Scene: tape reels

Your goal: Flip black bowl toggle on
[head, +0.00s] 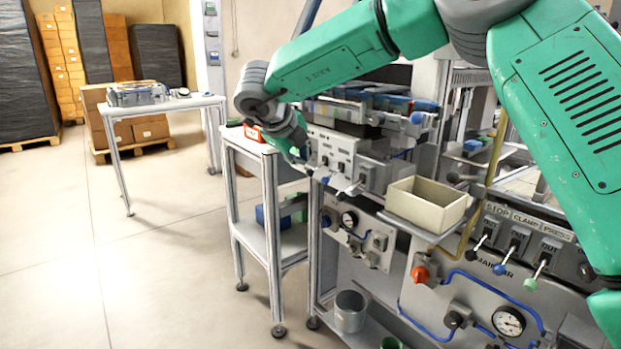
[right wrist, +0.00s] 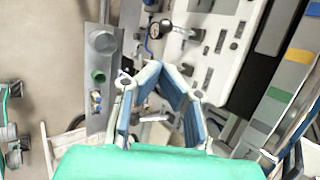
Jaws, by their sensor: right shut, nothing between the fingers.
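One toggle tip (head: 325,181) looks blue, and others are pale or dark. The labels are too small to read, so I cannot tell which toggle is the black bowl one. My right gripper (head: 301,156) is at the panel's left end, close in front of it, partly hidden by its own wrist. In the right wrist view its blue-padded fingers (right wrist: 160,68) meet at the tips, empty, with the white panel (right wrist: 212,50) beyond. My left gripper is not in view.
A cream bin (head: 428,204) stands right of the panel. Levers with a black knob (head: 479,242), blue knob (head: 499,268) and green knob (head: 530,284) are at the lower right. A grey side table (head: 266,160) stands left of the bench. The floor at left is clear.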

